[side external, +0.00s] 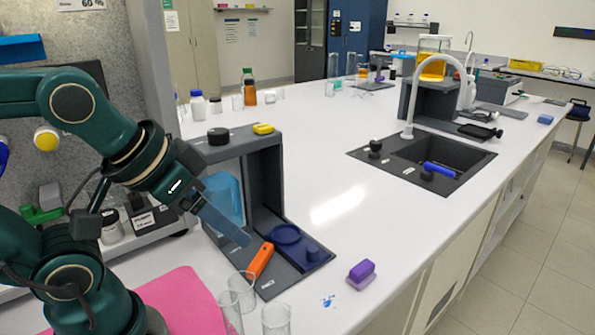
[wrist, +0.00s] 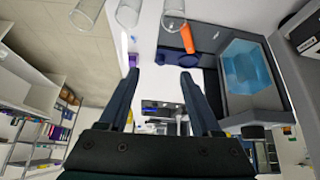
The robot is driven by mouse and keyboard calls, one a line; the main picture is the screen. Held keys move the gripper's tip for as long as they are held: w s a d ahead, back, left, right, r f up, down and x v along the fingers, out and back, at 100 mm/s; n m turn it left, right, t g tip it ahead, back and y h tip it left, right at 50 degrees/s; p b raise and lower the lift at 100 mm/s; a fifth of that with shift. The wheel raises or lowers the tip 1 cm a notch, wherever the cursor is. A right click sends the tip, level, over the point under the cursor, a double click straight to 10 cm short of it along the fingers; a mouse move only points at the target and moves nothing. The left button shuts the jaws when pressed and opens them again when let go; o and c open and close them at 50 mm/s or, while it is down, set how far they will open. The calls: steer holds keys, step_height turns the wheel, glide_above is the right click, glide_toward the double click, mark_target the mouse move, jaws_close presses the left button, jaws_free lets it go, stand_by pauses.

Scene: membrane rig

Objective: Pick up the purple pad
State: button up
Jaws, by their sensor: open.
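The purple pad (side external: 361,272) lies on the white bench near its front edge, right of the dark rig base, with a lighter lilac lower layer. My gripper (side external: 243,240) is up and left of the pad, in front of the rig, well apart from it. In the wrist view my gripper (wrist: 158,74) shows two dark fingers spread apart with nothing between them.
The rig (side external: 266,180) with a blue clear panel, an orange-handled tool (side external: 260,262) and a blue round dish (side external: 286,234) stand by my gripper. Glass beakers (side external: 276,320) stand at the front, left of the pad. A sink (side external: 425,160) is farther back. The bench middle is clear.

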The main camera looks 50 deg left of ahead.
steer(key=w+r, duration=0.3)
steer(key=w, duration=0.4)
steer(key=g, duration=0.2)
glide_above(363, 266)
steer(key=s, duration=0.2)
steer(key=shift+m, duration=0.3)
steer(key=f, duration=1.3)
steer(key=shift+s+a+f, duration=0.1)
steer(key=shift+s+f, duration=0.1)
steer(key=shift+f, duration=0.85)
steer(key=shift+x, duration=2.05)
steer(key=shift+r, duration=0.1)
jaws_close()
